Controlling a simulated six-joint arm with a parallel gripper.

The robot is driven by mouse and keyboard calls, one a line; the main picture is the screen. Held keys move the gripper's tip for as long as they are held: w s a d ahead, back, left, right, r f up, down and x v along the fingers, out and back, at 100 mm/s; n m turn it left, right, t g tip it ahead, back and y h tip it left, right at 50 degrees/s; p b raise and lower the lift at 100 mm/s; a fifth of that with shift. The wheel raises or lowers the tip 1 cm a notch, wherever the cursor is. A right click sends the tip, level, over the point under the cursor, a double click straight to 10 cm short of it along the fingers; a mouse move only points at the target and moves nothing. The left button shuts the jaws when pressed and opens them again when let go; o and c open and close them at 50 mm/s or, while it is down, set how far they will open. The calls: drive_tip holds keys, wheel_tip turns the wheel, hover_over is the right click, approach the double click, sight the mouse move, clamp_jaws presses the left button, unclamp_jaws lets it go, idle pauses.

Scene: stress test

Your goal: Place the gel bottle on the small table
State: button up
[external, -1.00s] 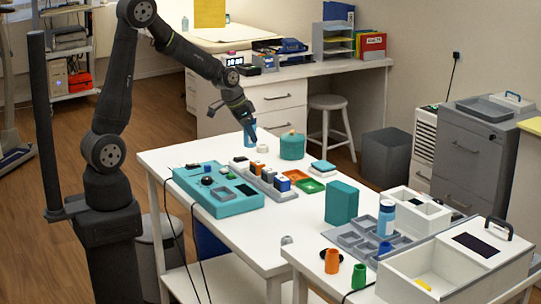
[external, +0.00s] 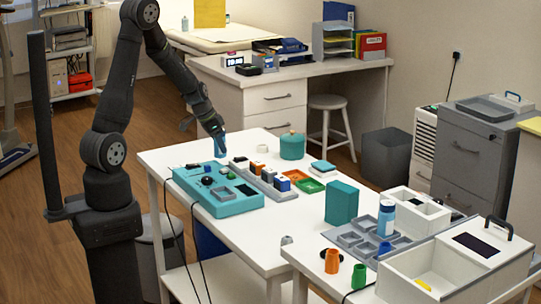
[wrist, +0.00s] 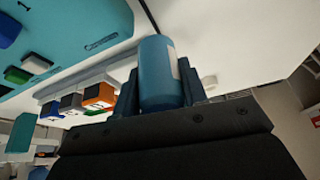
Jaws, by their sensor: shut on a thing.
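My gripper (external: 216,133) is shut on a blue bottle (external: 220,147), which I take for the gel bottle. It hangs near the back left of the white table (external: 160,163). In the wrist view the bottle (wrist: 158,70) is a blue cylinder with a pale label patch, between the two dark fingers of my gripper (wrist: 160,92). The fingers hide part of it. I cannot tell its exact height above the tabletop. A second white table (external: 296,256) stands at the front right; which one is the small table is not clear.
A teal control panel (external: 232,203) and a grey organizer (external: 285,195) with coloured boxes lie near the bottle. A teal lidded pot (external: 292,147) stands at the back. A teal box (external: 341,203) and a blue-white bottle (external: 386,217) stand to the right. The front middle of the table is clear.

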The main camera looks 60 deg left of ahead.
sight(220, 154)
drive_tip(key=shift+a+f, duration=0.1)
drive_tip(key=shift+f, duration=1.95)
drive_tip(key=shift+f, duration=0.1)
drive_tip(key=o, duration=1)
drive_tip(key=shift+o, duration=0.2)
drive_tip(key=shift+o, duration=0.2)
drive_tip(key=v, duration=1.2)
